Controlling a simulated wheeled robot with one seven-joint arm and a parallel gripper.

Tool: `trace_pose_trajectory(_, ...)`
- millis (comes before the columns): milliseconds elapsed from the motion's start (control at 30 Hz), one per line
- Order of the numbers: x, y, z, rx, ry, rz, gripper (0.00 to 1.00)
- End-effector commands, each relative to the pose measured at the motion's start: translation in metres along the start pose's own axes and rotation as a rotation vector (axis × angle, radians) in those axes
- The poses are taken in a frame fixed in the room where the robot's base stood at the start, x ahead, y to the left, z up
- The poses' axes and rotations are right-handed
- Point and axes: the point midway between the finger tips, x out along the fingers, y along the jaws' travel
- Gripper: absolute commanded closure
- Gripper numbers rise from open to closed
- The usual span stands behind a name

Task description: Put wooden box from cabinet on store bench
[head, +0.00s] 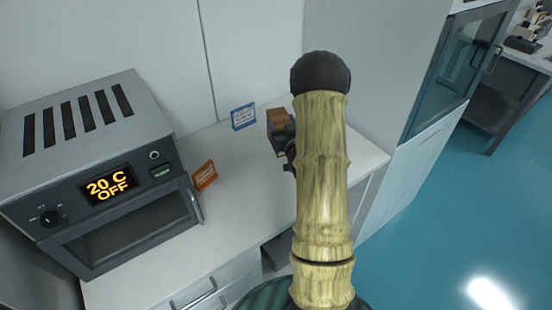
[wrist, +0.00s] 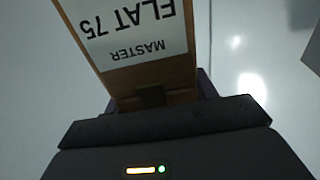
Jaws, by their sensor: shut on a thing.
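The wooden box (wrist: 180,82) is brown with a white label reading "MASTER FLAT 75", upside down in the wrist view. My gripper (wrist: 165,105) is shut on its near end. In the head view, part of the wooden box (head: 275,119) shows just left of my arm, with my dark gripper (head: 284,133) against it. My arm hides much of them. They are over the white bench (head: 240,165); I cannot tell whether the box touches the top. A blue sign (head: 243,117) and an orange sign (head: 205,176) stand on the bench.
A grey oven (head: 95,170) with a "20 C OFF" display stands on the bench at left. A tall cabinet (head: 375,60) with a glass door (head: 455,70) rises at right. Bench top is clear between the signs and my arm. Blue floor (head: 440,220) is open at right.

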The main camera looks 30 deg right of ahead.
Motion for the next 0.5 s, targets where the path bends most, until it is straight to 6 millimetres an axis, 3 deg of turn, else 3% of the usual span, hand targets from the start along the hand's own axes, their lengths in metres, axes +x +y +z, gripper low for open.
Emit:
trace_pose_trajectory(33, -0.003, 0.028, 0.005, -0.004, 0.008, 0.030, 1.00)
trace_pose_trajectory(200, -0.014, 0.080, 0.002, -0.002, 0.006, 0.077, 1.00)
trace_pose_trajectory(300, -0.017, 0.092, 0.000, -0.001, 0.005, 0.087, 1.00)
trace_pose_trajectory(500, -0.017, 0.093, -0.001, 0.000, 0.003, 0.088, 1.00)
